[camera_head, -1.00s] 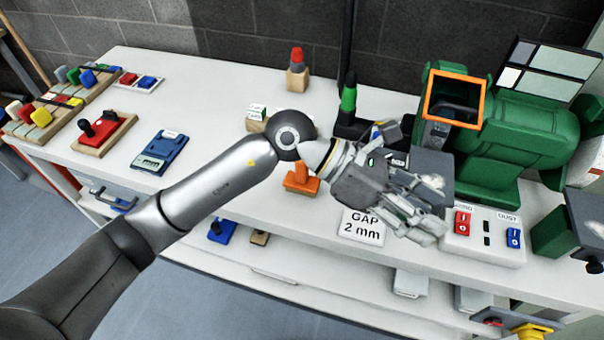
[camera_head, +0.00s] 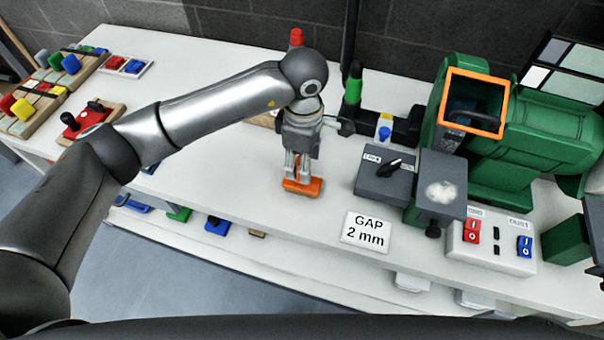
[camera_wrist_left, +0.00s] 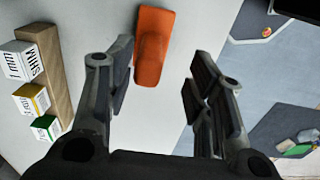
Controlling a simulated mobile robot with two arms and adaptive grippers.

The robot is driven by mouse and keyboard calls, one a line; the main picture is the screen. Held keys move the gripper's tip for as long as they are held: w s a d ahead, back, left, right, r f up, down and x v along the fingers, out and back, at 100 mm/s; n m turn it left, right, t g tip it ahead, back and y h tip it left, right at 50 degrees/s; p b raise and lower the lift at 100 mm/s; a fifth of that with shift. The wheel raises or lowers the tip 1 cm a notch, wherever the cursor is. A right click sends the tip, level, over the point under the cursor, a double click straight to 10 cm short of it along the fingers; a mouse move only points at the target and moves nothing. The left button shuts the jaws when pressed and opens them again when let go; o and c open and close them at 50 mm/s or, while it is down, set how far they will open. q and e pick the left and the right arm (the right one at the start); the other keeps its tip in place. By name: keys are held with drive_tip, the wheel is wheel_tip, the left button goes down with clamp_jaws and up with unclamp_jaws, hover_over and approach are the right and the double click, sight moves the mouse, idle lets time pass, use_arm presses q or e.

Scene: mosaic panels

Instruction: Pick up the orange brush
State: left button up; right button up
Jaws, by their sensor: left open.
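The orange brush (camera_head: 303,187) lies on the white bench top near its front edge. My left gripper (camera_head: 298,178) comes in from the left and points down right at the brush, its fingers hiding part of it. In the left wrist view the brush (camera_wrist_left: 152,45) shows ahead of the fingers, toward the left side of the gap between them. The left gripper (camera_wrist_left: 158,85) is open and holds nothing. I cannot tell how high the fingertips are above the bench. My right gripper is not in view.
A wooden block with shim boxes (camera_wrist_left: 45,75) lies left of the gripper in the wrist view. A "GAP 2 mm" sign (camera_head: 367,231), a grey switch box (camera_head: 385,178) and the green grinder (camera_head: 520,130) stand to the right. The bench left of the brush (camera_head: 220,185) is clear.

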use_arm(q)
drive_tip(key=shift+w+f+p, duration=0.15)
drive_tip(key=shift+f+p, duration=0.05)
drive_tip(key=shift+f, duration=0.4)
drive_tip(key=shift+w+f+p, duration=0.15)
drive_tip(key=shift+f+p, duration=0.05)
drive_tip(key=shift+f, duration=0.4)
drive_tip(key=f+p, duration=0.1)
drive_tip(key=f, duration=0.2)
drive_tip(key=shift+w+a+f, duration=0.1)
drive_tip(key=shift+w+f, duration=0.2)
drive_tip(key=shift+f, duration=0.25)
drive_tip(key=shift+c, duration=0.5)
drive_tip(key=c, duration=0.5)
clamp_jaws()
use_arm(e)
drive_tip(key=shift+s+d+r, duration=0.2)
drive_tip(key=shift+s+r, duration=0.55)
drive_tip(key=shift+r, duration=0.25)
